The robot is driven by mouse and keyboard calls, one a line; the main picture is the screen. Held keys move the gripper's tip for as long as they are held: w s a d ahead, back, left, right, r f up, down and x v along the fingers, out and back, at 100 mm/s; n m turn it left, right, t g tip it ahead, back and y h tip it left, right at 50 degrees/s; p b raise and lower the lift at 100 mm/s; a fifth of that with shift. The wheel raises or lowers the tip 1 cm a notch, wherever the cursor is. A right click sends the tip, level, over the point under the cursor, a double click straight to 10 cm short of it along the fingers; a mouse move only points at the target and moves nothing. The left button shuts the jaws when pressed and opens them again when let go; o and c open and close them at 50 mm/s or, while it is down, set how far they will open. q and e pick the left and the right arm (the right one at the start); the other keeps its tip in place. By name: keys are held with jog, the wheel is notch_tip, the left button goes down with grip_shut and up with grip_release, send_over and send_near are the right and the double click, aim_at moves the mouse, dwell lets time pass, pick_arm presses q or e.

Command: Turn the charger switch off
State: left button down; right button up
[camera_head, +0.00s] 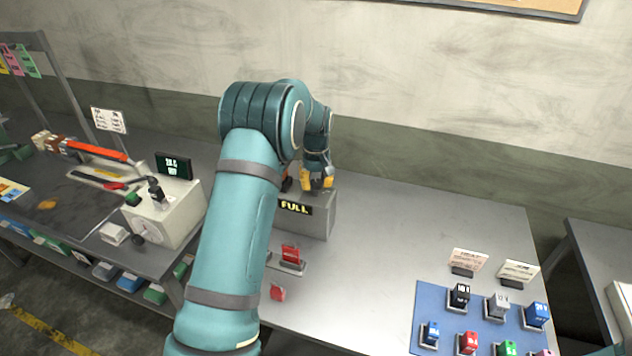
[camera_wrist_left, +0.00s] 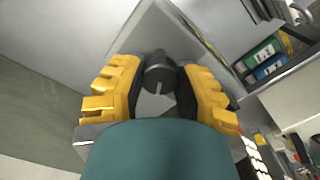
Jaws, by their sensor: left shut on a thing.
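The charger (camera_head: 322,217) is a grey box on the middle table with a dark display reading FULL in yellow. My left gripper (camera_head: 312,181) is at the top of the charger, pointing down, with yellow fingers. In the left wrist view, the black round knob (camera_wrist_left: 160,80) with a light pointer line sits between the two fingers of my left gripper (camera_wrist_left: 159,72). The gripper is shut on the knob, one finger on each side. In the head view the knob is hidden by the gripper, and my arm covers the charger's left part. My right gripper is not in view.
A red block in a holder (camera_head: 290,257) and a loose red piece (camera_head: 278,293) are in front of the charger. A blue mat (camera_head: 432,300) with several small blocks is at right. A tester box (camera_head: 178,215) stands on the left bench. The table right of the charger is clear.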

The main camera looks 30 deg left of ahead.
aim_at(316, 182)
pick_arm(q)
jog(key=shift+n, duration=1.5)
jog(key=c, duration=0.6)
grip_release()
jog(key=shift+o, duration=0.2)
notch_tip(316, 182, up, 12)
